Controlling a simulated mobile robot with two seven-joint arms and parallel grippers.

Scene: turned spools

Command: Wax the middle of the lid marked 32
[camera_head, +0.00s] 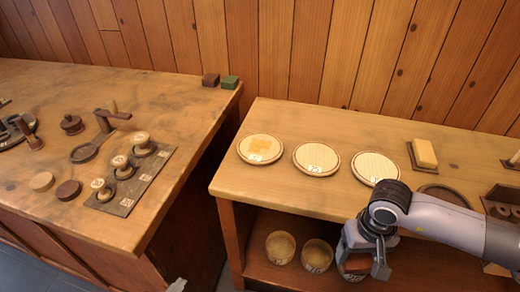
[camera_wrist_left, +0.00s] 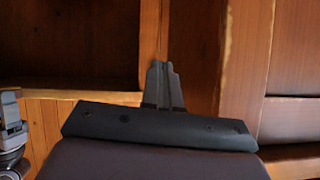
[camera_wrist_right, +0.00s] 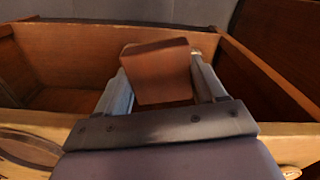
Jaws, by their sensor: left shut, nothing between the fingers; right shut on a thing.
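Three round pale lids lie in a row on the right bench: a left lid (camera_head: 260,149), a middle lid (camera_head: 316,159) and a right lid (camera_head: 376,168). Each bears a small white label whose number I cannot read surely. My right gripper (camera_head: 366,268) is in front of the bench, below the lids. It is shut on a brown block (camera_wrist_right: 160,70), clear of the lids. My left gripper (camera_wrist_left: 163,88) is shut and empty, low in front of wooden furniture.
A yellow block (camera_head: 424,152) sits on a small dark tray behind my right arm. Round tubs (camera_head: 280,247) stand on the shelf under the bench. The left bench (camera_head: 130,220) holds spools on a board and other turned pieces. A gap separates the benches.

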